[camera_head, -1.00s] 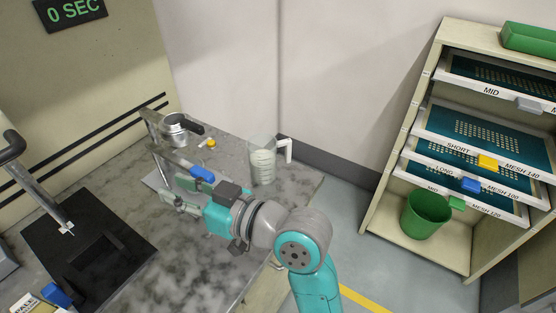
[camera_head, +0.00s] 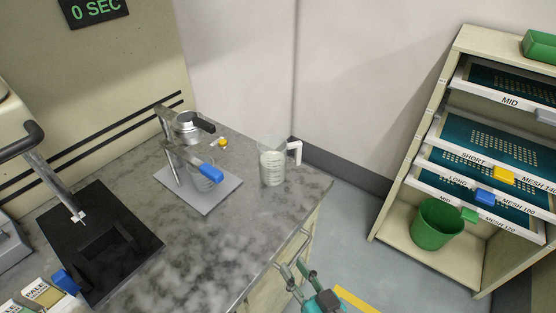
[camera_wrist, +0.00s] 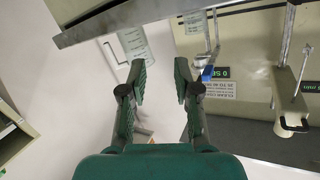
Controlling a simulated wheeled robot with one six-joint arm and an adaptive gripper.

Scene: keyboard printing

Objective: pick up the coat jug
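A clear jug (camera_head: 272,167) with pale contents and a white handle stands upright on the marble counter, near its back right edge. No label on it is readable, so I cannot confirm it is the coat jug. In the wrist view, what looks like this jug (camera_wrist: 132,42) shows beyond the left finger. My gripper (camera_head: 298,275) is low at the bottom of the head view, in front of the counter's right edge, well apart from the jug. In the wrist view my gripper (camera_wrist: 160,80) has its two fingers spread with nothing between them.
The counter's front middle (camera_head: 210,250) is clear.

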